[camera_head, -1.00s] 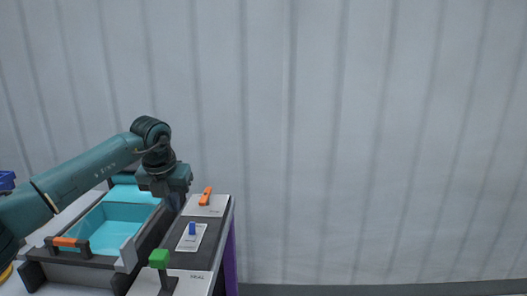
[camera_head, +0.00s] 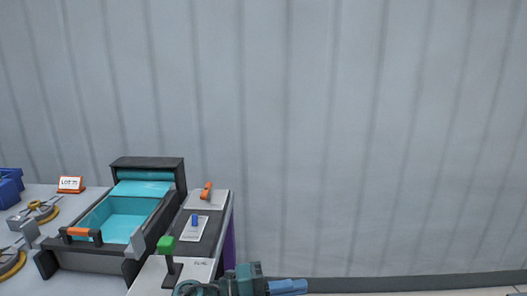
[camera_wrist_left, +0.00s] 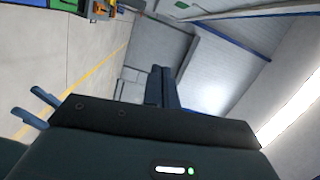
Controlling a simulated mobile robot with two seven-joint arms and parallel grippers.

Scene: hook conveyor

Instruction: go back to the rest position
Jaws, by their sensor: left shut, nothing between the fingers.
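My left gripper (camera_head: 290,286) is low at the bottom edge of the head view, pointing right, with its blue fingers together and nothing between them. It is right of the workbench and clear of the things on it. Only the end of the left arm shows; the rest is below the picture. In the left wrist view the closed fingers (camera_wrist_left: 161,88) stick up past the dark gripper body, with the hall's wall and roof behind.
A conveyor box with a turquoise belt (camera_head: 118,222) stands on the bench at left. A LOT sign (camera_head: 70,184) stands behind. The space at right is clear.

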